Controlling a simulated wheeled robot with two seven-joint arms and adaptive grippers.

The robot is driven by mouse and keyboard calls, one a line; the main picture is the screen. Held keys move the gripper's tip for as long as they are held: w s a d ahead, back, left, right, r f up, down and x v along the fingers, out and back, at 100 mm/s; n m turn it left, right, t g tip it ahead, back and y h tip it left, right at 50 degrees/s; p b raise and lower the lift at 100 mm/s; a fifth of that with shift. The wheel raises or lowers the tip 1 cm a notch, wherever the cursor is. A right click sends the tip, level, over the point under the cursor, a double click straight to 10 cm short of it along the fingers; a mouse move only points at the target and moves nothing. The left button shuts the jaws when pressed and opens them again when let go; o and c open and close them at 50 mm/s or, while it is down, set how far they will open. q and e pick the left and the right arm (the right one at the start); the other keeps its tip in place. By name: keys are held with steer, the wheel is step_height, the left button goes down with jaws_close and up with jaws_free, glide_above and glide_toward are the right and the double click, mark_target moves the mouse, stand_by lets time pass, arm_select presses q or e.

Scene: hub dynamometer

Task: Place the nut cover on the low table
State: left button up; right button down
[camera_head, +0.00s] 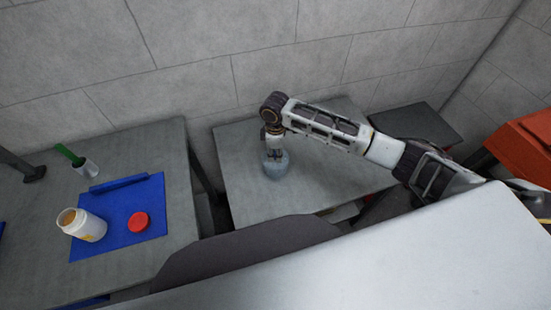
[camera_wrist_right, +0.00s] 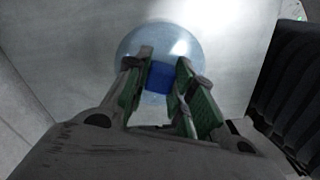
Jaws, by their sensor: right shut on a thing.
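The nut cover is a pale, translucent bluish dome (camera_head: 275,165) over the left part of the grey table (camera_head: 328,186) in the middle of the head view. This looks like the low table, though the task's name for it is not marked. My right gripper (camera_head: 275,150) points down onto the cover from above. In the right wrist view the gripper (camera_wrist_right: 165,85) is shut on the cover's small blue knob (camera_wrist_right: 160,76), with the clear dome (camera_wrist_right: 140,42) beyond the fingers. I cannot tell whether the cover touches the tabletop. My left gripper is not in view.
A grey table (camera_head: 150,260) at left holds a blue mat (camera_head: 115,222), a white jar (camera_head: 88,228), a red lid (camera_head: 139,222), a blue bar (camera_head: 119,184) and a green-handled tool in a cup (camera_head: 86,168). A dark surface (camera_head: 425,122) and an orange object (camera_head: 520,145) are at right.

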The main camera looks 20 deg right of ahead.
mark_target(275, 159)
steer(key=shift+f, duration=1.8)
steer(key=shift+f, duration=0.1)
steer(key=c, duration=1.2)
jaws_free()
step_height(275, 159, up, 12)
steer(key=shift+r, duration=0.15)
